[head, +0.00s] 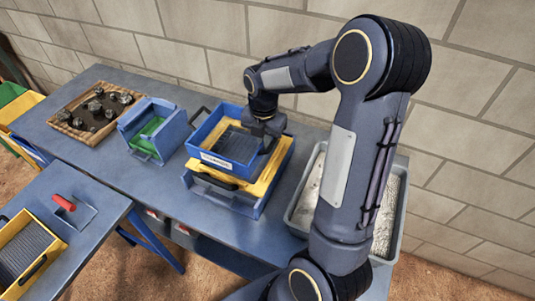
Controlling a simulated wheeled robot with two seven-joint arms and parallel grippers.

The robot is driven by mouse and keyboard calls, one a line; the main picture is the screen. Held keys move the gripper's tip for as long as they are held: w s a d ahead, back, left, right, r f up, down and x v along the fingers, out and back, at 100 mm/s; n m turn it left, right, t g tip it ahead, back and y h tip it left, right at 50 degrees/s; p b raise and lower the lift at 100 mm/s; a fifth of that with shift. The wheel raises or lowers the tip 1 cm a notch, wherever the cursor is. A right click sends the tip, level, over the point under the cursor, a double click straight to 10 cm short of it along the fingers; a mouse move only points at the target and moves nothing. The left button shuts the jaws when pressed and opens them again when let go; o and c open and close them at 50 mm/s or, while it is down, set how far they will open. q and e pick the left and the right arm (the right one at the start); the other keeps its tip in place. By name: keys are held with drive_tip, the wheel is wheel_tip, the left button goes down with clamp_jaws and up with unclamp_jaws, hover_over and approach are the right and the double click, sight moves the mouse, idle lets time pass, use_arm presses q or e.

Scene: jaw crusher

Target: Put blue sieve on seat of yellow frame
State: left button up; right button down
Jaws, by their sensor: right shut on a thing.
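The blue sieve (223,163), a square tray with a dark mesh floor and a label on its front wall, is over the yellow frame (262,188). My right gripper (266,140) is shut on the sieve's right wall. The yellow frame rests on a blue base (247,208) on the table, and its right and front edges show. The sieve hides most of the frame's seat. I cannot tell whether the sieve touches the seat or hangs just above it. My left gripper is not in view.
On the blue table (108,88), a wooden tray of dark rocks (72,118) and a blue box with green inside (142,143) stand left. A grey bin (307,190) stands right. A side table holds a red-handled scoop (66,203) and a yellow sieve (42,231).

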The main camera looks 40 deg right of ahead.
drive_tip(key=d+f, duration=0.1)
drive_tip(key=w+d+f+b, duration=0.1)
drive_tip(key=shift+f, duration=0.3)
wheel_tip(320, 180, down, 4)
drive_tip(key=b, duration=0.3)
drive_tip(key=shift+d+r, duration=0.15)
drive_tip(key=shift+r, duration=0.2)
drive_tip(key=c, duration=2)
unclamp_jaws()
drive_tip(key=shift+f, duration=0.25)
drive_tip(key=shift+c, duration=0.2)
drive_tip(key=o, duration=0.4)
drive_tip(key=shift+o, duration=0.2)
drive_tip(key=shift+r, duration=0.15)
